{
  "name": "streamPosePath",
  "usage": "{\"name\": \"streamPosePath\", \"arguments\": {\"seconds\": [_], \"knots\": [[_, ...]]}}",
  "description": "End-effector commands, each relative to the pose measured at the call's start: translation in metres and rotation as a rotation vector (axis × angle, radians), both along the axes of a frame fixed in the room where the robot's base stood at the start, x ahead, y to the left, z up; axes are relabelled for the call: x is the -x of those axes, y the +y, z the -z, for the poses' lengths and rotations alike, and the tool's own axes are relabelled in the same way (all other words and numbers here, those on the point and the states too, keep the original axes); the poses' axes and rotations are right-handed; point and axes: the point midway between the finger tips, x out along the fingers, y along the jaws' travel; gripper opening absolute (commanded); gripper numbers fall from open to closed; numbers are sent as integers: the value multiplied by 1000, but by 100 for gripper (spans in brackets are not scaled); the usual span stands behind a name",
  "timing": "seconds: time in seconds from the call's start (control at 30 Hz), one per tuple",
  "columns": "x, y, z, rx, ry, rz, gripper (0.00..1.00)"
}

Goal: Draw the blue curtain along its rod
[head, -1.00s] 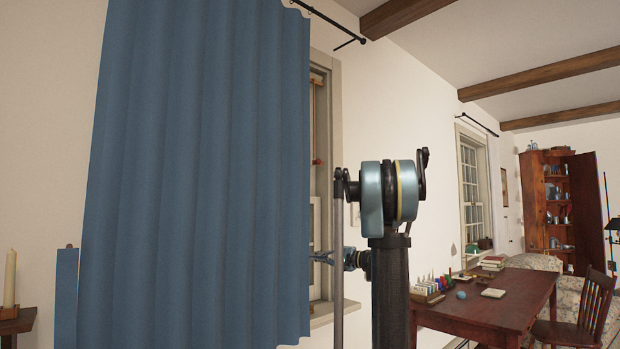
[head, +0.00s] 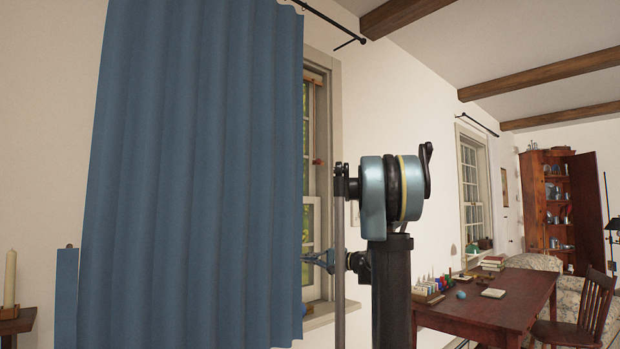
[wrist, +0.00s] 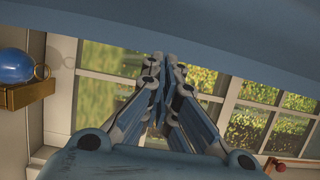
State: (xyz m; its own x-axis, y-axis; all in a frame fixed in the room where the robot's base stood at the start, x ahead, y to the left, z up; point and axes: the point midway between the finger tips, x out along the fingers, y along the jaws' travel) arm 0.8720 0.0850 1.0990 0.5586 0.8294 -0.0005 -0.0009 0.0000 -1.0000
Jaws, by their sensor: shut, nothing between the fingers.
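The blue curtain (head: 195,170) hangs from a dark rod (head: 330,22) and covers most of the window (head: 318,190), leaving a strip of it bare on the right. My gripper (head: 308,258) is at the curtain's right edge, low down, in front of the window; its tips are close to the edge or just behind it. In the wrist view my gripper (wrist: 168,62) has its fingers together with nothing between them. The curtain (wrist: 220,30) crosses the top of that view close to the fingertips; whether they touch it, I cannot tell.
A wooden desk (head: 490,305) with small items and a chair (head: 588,310) stand to the right. A candle (head: 10,280) on a small table is at the far left. In the wrist view a blue ball (wrist: 14,66) sits on a wooden ledge (wrist: 28,92).

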Motion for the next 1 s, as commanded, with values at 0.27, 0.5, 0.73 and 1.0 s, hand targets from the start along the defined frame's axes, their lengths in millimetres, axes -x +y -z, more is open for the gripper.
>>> {"name": "streamPosePath", "arguments": {"seconds": [0.27, 0.5, 0.73, 1.0], "knots": [[23, 30, 0, 0, 0, -3, 0], [40, 55, 0, 0, 0, -3, 0], [57, 78, 0, 0, 0, -3, 0], [65, 89, 0, 0, 0, -1, 0]]}}
